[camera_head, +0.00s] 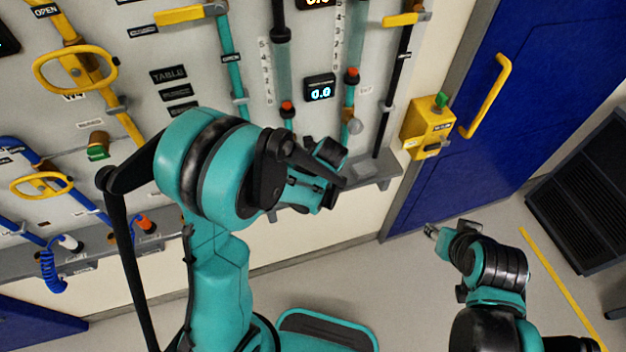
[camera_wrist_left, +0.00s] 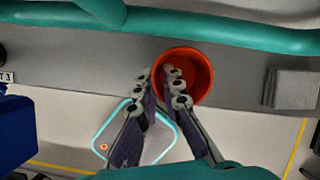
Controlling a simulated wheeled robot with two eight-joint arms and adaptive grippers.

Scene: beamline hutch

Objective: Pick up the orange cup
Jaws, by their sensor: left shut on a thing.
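The orange cup (camera_wrist_left: 206,80) is in the left wrist view, seen from above with its round mouth open, over the grey ledge (camera_wrist_left: 90,62). My left gripper (camera_wrist_left: 159,78) is shut on the cup's wall. One finger is outside the rim and the other reaches over the inside. I cannot tell whether the cup rests on the ledge or is just above it. In the head view my left gripper (camera_head: 322,188) is at the wall ledge (camera_head: 382,170), and the cup is hidden behind it. My right gripper (camera_head: 432,230) hangs over the floor, too small to judge its fingers.
A teal pipe (camera_wrist_left: 220,32) runs across the wrist view close by the cup. A grey block (camera_wrist_left: 291,88) sits on the ledge to the right. In the head view, valves and gauges cover the wall panel. A yellow box (camera_head: 427,128) and blue door (camera_head: 480,110) stand right.

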